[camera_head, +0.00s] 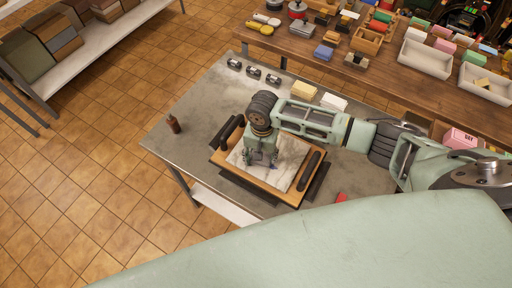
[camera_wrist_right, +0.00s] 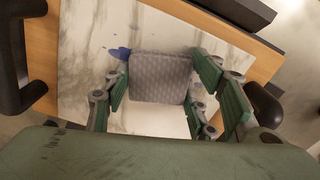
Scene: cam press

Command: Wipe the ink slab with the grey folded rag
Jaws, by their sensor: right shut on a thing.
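The ink slab (camera_head: 290,154) is a white, grey-veined plate in a wooden frame on the grey table; it also fills much of the right wrist view (camera_wrist_right: 85,60). A dark blue ink smear (camera_wrist_right: 119,52) lies on the slab, just left of the rag. The grey folded rag (camera_wrist_right: 160,76) is a quilted pad between the fingers of my right gripper (camera_wrist_right: 162,84), which is shut on it. In the head view my right gripper (camera_head: 260,158) points down over the slab's left part. Whether the rag touches the slab is hard to tell. My left gripper is out of view.
Black bars (camera_head: 309,171) flank the slab on its wooden frame (camera_head: 252,179). A brown bottle (camera_head: 174,124) stands near the table's left corner. Yellow (camera_head: 303,91) and white (camera_head: 333,102) blocks lie behind my right arm. A red item (camera_head: 341,197) lies near the front.

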